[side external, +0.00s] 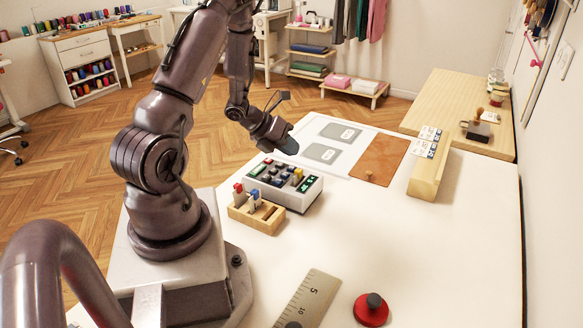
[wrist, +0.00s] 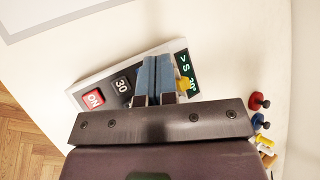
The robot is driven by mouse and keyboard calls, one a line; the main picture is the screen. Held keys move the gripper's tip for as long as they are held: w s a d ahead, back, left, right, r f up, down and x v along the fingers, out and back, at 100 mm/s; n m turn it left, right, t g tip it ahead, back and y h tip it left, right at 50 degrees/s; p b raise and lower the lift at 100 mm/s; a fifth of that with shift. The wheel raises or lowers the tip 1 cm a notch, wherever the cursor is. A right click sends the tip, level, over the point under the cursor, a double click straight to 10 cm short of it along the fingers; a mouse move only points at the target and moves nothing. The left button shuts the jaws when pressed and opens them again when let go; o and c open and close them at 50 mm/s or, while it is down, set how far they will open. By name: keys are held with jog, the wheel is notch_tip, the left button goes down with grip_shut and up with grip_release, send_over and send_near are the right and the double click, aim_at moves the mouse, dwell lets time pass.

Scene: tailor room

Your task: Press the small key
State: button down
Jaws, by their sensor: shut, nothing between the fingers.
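A white key panel (side external: 298,196) with several dark, green, grey and yellow keys stands on the white table. In the wrist view the panel (wrist: 82,88) shows a red ON key (wrist: 94,98), a dark key marked 30 (wrist: 122,85) and a partly hidden yellow key (wrist: 184,83). A green-lettered dark display (wrist: 187,66) is at its right end. I cannot tell which key is the small one. My gripper (side external: 289,147) is above the panel's far side; its blue fingers (wrist: 155,60) are together and empty, hiding the middle keys. Contact cannot be told.
A wooden holder (side external: 257,215) with red and blue pegs stands in front of the panel. A ruler (side external: 308,298) and a red disc with a dark knob (side external: 371,310) lie nearer. A brown board (side external: 379,158) and wooden rack (side external: 430,172) are right. The table's right front is clear.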

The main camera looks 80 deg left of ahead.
aim_at(289, 177)
jog(key=shift+r, duration=1.65)
jog(key=shift+m, duration=0.5)
jog(key=d+m, duration=0.1)
jog(key=s+d+m+h, duration=0.1)
jog(key=m, duration=0.1)
jog(key=d+m+g+h, duration=0.1)
jog(key=m, duration=0.1)
jog(key=shift+s+d+f, duration=0.15)
jog(key=shift+d+f, duration=0.1)
jog(key=s+d+r+n+g+y, duration=0.1)
jog(key=s+d+r+n, duration=0.2)
jog(key=d+r+n, duration=0.8)
jog(key=s+d+r+n+g+y, duration=0.1)
jog(key=s+d+r+n, duration=0.2)
jog(key=d+r+n, duration=0.8)
jog(key=d+n, duration=0.2)
jog(key=n, duration=0.9)
jog(key=shift+d+r+n+g, duration=0.15)
jog(key=shift+d+n+g, duration=0.15)
